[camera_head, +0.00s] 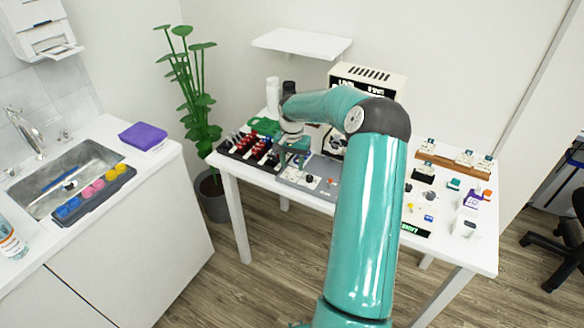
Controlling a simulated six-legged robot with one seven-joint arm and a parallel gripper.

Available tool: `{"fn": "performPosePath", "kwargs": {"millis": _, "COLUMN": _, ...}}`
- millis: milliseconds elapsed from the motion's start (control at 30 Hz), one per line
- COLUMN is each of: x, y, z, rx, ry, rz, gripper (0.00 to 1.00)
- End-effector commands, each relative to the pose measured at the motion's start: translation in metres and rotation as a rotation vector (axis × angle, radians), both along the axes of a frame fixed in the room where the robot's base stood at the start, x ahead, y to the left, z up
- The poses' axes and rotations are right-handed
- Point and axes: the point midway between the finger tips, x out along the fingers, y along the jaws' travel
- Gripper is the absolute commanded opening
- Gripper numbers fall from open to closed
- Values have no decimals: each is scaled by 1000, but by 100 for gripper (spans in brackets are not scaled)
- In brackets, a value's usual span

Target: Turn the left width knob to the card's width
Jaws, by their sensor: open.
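My teal arm reaches over the white table, and my gripper (294,154) hangs small and partly hidden over the table's left half. It is open, and I see nothing held in it. A grey tray (322,190) with small white and dark parts lies just below and right of it. The left width knob may be among these parts, but they are too small to tell apart. Small white cards (465,157) stand in a wooden rack (446,163) at the right. I cannot read them or tell which card is meant.
A dark rack with red and black items (248,150) lies left of my gripper. A cream box (368,79) stands behind my arm. Small objects, including a purple-white box (471,200), crowd the table's right side. A sink counter (150,190) stands apart at left, beside a potted plant (198,100).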

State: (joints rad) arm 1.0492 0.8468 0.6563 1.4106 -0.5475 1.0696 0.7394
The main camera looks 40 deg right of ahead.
Motion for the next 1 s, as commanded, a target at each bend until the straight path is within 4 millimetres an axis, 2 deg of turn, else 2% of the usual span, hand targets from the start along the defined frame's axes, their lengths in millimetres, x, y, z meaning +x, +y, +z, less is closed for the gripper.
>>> {"fn": "performPosePath", "kwargs": {"millis": 100, "x": 0, "y": 0, "z": -16, "rx": 1, "ry": 1, "rz": -1, "gripper": 45}}
{"fn": "performPosePath", "kwargs": {"millis": 200, "x": 0, "y": 0, "z": -23, "rx": 0, "ry": 0, "rz": -1, "gripper": 45}}
{"fn": "performPosePath", "kwargs": {"millis": 500, "x": 0, "y": 0, "z": -25, "rx": -1, "ry": -1, "rz": 0, "gripper": 45}}
{"fn": "performPosePath", "kwargs": {"millis": 733, "x": 0, "y": 0, "z": -24, "rx": -1, "ry": 0, "rz": 0, "gripper": 0}}
{"fn": "performPosePath", "kwargs": {"millis": 1000, "x": 0, "y": 0, "z": -24, "rx": -1, "ry": -1, "rz": 17, "gripper": 0}}
